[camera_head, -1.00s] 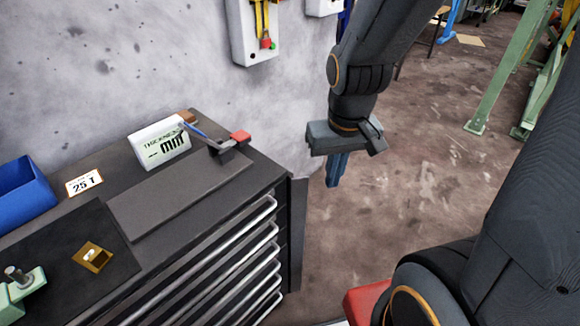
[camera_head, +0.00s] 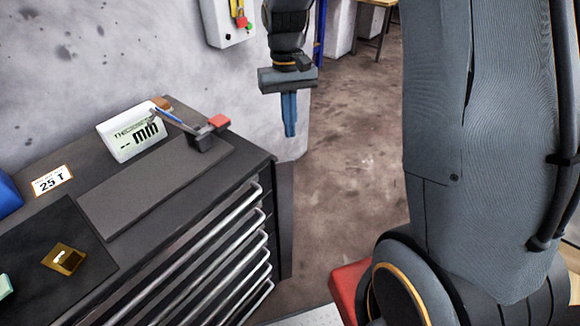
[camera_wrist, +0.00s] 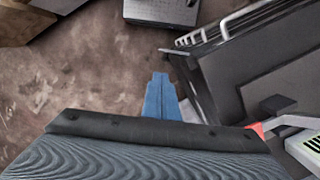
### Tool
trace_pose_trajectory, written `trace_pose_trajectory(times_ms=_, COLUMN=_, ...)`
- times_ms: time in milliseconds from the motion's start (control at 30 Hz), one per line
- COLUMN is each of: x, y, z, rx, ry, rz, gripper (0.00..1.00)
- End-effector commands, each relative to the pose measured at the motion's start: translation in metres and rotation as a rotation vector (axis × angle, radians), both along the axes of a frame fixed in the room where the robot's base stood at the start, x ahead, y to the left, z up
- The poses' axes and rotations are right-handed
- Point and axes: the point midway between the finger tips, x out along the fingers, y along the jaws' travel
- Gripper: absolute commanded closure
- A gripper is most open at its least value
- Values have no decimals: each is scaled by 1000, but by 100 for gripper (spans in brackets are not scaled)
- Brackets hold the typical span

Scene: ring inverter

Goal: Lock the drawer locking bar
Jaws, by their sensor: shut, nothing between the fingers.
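The drawer cabinet (camera_head: 268,157) stands at the lower left in the head view, with several drawers that have silver bar handles (camera_head: 236,215). A dark upright strip (camera_head: 285,222) at the cabinet's right front corner looks like the locking bar; it stands out from the side of the drawer fronts. My gripper (camera_head: 290,128) has blue fingers pointing down, shut and empty, in the air beyond the cabinet's right end. In the wrist view the shut fingers (camera_wrist: 161,98) hang over the floor beside the cabinet and its handles (camera_wrist: 213,32); they appear apart from it.
On the cabinet top are a white display (camera_head: 130,138), a dark fixture with a red part (camera_head: 219,122), a 25 T card (camera_head: 52,180) and a brass piece (camera_head: 64,259). A wall box (camera_head: 228,22) hangs behind.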

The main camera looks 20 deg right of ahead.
Motion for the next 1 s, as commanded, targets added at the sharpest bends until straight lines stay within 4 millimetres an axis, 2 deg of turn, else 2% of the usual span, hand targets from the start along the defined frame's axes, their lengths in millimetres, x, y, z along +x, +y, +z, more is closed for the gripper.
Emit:
trace_pose_trajectory(times_ms=33, x=14, y=1, z=-8, rx=0, ry=25, rz=-1, gripper=100)
trace_pose_trajectory(times_ms=100, x=26, y=3, z=-12, rx=0, ry=54, rz=-3, gripper=100)
trace_pose_trajectory(times_ms=300, x=40, y=4, z=-16, rx=-1, ry=90, rz=-5, gripper=100)
trace_pose_trajectory(times_ms=600, x=40, y=4, z=-15, rx=-1, ry=90, rz=-5, gripper=100)
trace_pose_trajectory(times_ms=733, x=38, y=4, z=-21, rx=-1, ry=92, rz=-5, gripper=100)
trace_pose_trajectory(times_ms=867, x=32, y=4, z=-37, rx=-1, ry=94, rz=-5, gripper=100)
trace_pose_trajectory(times_ms=1000, x=26, y=4, z=-63, rx=-1, ry=94, rz=-5, gripper=100)
